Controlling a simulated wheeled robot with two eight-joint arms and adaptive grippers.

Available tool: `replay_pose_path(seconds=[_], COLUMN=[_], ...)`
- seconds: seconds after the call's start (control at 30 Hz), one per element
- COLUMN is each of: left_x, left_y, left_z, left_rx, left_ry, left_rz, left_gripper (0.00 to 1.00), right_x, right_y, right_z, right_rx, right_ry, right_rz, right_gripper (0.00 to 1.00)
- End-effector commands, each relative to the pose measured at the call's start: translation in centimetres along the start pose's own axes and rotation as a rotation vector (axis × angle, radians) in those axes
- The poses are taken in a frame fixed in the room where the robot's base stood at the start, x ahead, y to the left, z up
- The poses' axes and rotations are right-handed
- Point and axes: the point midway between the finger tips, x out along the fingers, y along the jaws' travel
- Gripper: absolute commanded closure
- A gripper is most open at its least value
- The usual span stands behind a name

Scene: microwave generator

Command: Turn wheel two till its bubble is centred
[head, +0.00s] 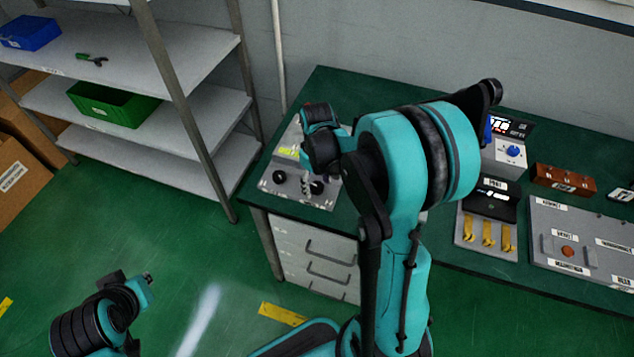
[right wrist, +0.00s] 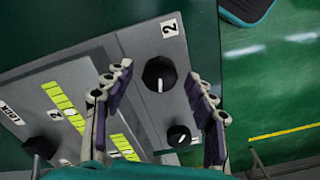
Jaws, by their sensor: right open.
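The bubble-level panel (head: 325,200) is a grey plate at the left end of the green table. In the right wrist view, wheel two (right wrist: 159,74) is a large black knob with a white pointer mark, beside a "2" label (right wrist: 170,28). Yellow level vials (right wrist: 70,105) lie on the panel; their bubbles are too small to read, and one is partly behind a finger. My right gripper (right wrist: 160,97) is open over the panel, its fingers apart on either side of wheel two; contact cannot be told. In the head view, my left arm shows at the lower left, without a recognisable gripper.
Other black knobs (right wrist: 180,135) (right wrist: 40,147) sit on the panel near wheel two. A shelf (head: 150,60) with a green bin (head: 112,104) stands left of the table. A panel with yellow levers (head: 487,235) lies further right. Green floor is open left of the table.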

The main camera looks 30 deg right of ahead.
Motion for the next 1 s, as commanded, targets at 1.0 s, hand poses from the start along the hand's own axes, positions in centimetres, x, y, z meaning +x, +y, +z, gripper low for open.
replay_pose_path(seconds=[1.0], left_x=[0.0], left_y=[0.0], left_z=[0.0], left_rx=[0.000], left_ry=[0.000], left_rz=[0.000], left_gripper=[1.00], right_x=[-12.0], right_y=[0.0], right_z=[0.0], right_rx=[0.000], right_ry=[0.000], right_rz=[0.000], right_gripper=[0.44])
